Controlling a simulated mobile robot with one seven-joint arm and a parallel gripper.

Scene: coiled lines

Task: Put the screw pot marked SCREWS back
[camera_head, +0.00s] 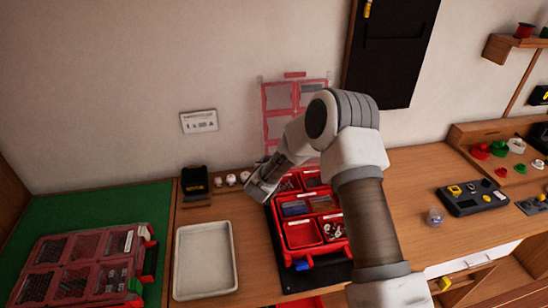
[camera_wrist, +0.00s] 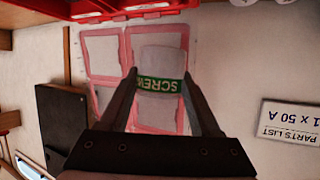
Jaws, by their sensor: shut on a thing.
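My gripper (camera_wrist: 160,82) is shut on the screw pot (camera_wrist: 161,58), a pale translucent pot with a green band lettered SCREW; the rest of the word is cut off. In the head view my gripper (camera_head: 262,190) is near the back left edge of the open red case (camera_head: 283,243), and the pot cannot be made out there. The case has several compartments with parts in them; a front left one (camera_head: 300,235) looks empty. Its clear red-framed lid (camera_head: 279,104) stands up against the wall, also behind the pot in the wrist view (camera_wrist: 103,55).
A pale empty tray (camera_head: 205,262) lies left of the case. A black bin (camera_head: 194,182) and small white-topped items (camera_head: 231,179) stand behind it. A closed red case (camera_head: 78,268) lies on a green mat. A parts list card (camera_head: 199,121) hangs on the wall.

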